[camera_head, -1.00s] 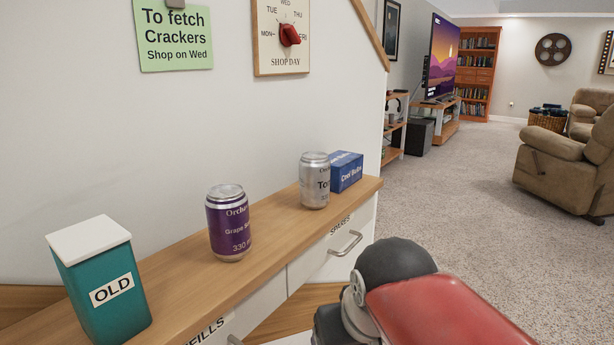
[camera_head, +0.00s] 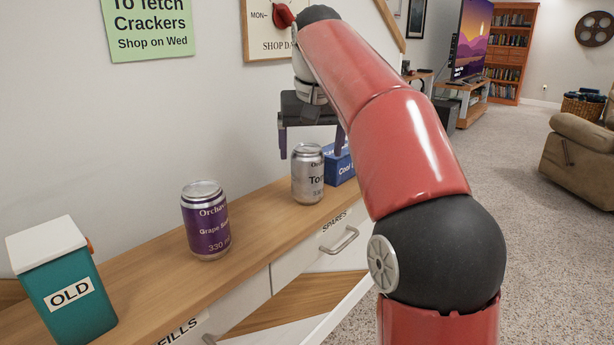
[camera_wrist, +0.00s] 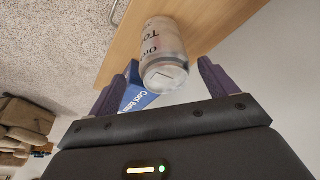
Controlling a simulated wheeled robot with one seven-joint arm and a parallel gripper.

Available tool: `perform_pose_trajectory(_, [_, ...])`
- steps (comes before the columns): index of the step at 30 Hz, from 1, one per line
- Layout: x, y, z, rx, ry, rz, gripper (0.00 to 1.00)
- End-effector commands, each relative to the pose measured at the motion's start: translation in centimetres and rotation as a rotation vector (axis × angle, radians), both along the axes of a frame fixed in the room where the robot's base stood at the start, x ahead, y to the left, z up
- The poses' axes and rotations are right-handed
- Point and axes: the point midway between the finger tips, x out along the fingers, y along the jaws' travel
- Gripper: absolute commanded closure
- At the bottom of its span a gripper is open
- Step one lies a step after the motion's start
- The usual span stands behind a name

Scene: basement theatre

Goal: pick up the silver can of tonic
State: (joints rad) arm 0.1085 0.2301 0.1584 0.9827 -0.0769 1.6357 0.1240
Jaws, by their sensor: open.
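The silver can of tonic (camera_head: 307,174) stands upright on the wooden counter top, between the purple can and the blue box. My gripper (camera_head: 310,150) is above it in the head view, its two fingers spread and pointing down. In the wrist view the silver can (camera_wrist: 163,50) shows between and beyond the two purple fingers of my gripper (camera_wrist: 168,88). The gripper is open and empty. I cannot tell whether the fingertips are level with the can's top.
A purple grape can (camera_head: 206,222) stands left of the silver can. A blue box (camera_head: 338,163) is close behind it at right, also in the wrist view (camera_wrist: 139,97). A teal bin marked OLD (camera_head: 66,285) is at the left end. The wall rises behind the counter (camera_head: 262,215).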

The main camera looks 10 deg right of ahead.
Motion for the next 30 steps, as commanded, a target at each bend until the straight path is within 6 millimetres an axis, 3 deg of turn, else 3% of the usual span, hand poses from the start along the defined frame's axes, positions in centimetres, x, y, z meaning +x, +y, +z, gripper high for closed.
perform_pose_trajectory(12, [1.6,0.4,-5.4,-0.001,-0.001,0.000,0.15])
perform_pose_trajectory(21, [1.8,0.4,-5.7,0.000,-0.002,0.000,0.15])
perform_pose_trajectory(30, [1.8,0.4,-5.6,0.000,-0.002,0.000,0.55])
